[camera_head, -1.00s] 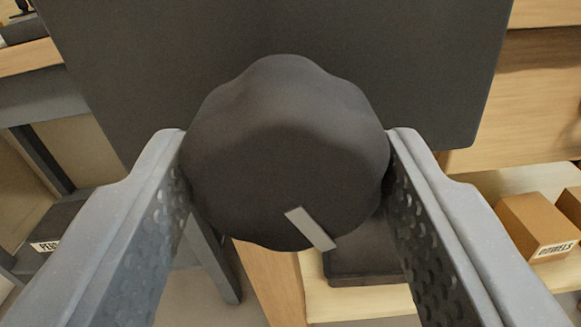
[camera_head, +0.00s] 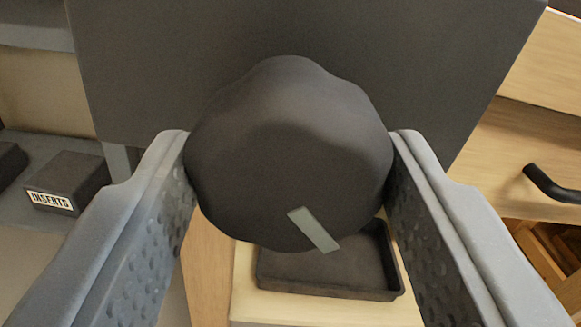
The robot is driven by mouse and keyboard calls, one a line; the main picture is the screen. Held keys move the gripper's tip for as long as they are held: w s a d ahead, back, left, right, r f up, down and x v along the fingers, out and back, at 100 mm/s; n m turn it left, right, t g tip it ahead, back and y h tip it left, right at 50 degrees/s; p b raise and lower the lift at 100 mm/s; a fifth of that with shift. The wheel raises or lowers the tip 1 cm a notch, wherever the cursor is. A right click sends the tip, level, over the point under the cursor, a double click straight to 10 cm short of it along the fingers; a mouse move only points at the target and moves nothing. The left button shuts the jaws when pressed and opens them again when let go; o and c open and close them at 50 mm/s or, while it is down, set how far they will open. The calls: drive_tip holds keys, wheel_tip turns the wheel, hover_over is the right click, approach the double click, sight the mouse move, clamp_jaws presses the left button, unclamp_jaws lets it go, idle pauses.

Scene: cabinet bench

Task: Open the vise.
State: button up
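A dark, lobed round knob (camera_head: 290,150) with a pale grey pointer mark (camera_head: 313,230) fills the middle of the view. The mark lies at the knob's lower right and slants down to the right. My gripper (camera_head: 290,165) has one finger on each side of the knob, and both fingertips meet its sides. The knob sits in front of a large dark flat panel (camera_head: 430,60). No vise jaws can be made out.
A dark shallow tray (camera_head: 330,275) sits on a pale wooden surface (camera_head: 300,308) below the knob. A dark box labelled "INSERTS" (camera_head: 65,182) stands on a shelf at left. A wooden front with a black handle (camera_head: 550,185) is at right.

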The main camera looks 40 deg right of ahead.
drive_tip(key=shift+f, duration=0.1)
drive_tip(key=shift+s+n+p, duration=0.1)
drive_tip(key=shift+n+p, duration=1.2)
drive_tip(key=shift+n, duration=0.4)
drive_tip(key=shift+a+n, duration=0.1)
drive_tip(key=shift+n, duration=0.2)
drive_tip(key=shift+n+p, duration=1)
drive_tip(key=shift+n, duration=1)
drive_tip(key=o, duration=0.8)
drive_tip(key=shift+o, duration=0.2)
